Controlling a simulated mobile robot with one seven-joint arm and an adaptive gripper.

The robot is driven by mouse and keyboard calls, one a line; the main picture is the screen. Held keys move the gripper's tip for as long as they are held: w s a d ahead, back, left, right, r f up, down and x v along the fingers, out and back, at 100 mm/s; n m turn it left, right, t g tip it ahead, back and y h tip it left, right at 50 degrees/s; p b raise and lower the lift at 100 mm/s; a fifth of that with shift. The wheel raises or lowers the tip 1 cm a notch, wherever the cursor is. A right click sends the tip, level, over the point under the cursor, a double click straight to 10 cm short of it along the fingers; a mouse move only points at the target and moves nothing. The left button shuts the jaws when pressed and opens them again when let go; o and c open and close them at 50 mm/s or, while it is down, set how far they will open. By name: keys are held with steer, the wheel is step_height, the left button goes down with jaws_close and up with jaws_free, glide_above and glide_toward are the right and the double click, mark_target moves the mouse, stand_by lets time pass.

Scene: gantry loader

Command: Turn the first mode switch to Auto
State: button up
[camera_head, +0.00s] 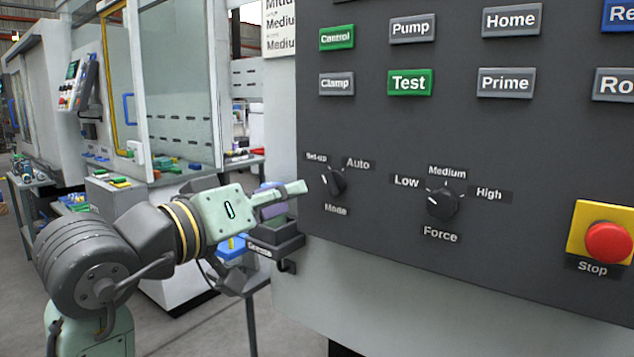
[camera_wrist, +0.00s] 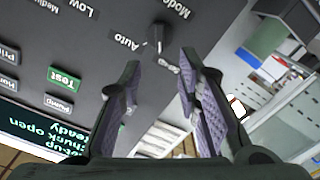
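The mode switch (camera_head: 336,182) is a black rotary knob on the dark panel, with the Set-up label at its upper left, Auto at its upper right and Mode below. Its pointer appears to be on the Set-up side. The knob also shows in the wrist view (camera_wrist: 158,38), near the top centre, just beyond the fingertips. My gripper (camera_head: 301,188) is just left of the knob in the head view, apart from it. In the wrist view my gripper (camera_wrist: 160,60) is open, with nothing between its fingers. The Set-up label is partly unclear there.
The Force knob (camera_head: 443,201) is right of the mode switch, and a red Stop button (camera_head: 607,242) is further right. Several push buttons, including the green Test button (camera_head: 409,82), sit above. A dark tray (camera_head: 276,240) is below my gripper.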

mark_target(325, 181)
steer(key=p+x, duration=0.1)
steer(key=x, duration=0.8)
jaws_close()
stand_by(0.4)
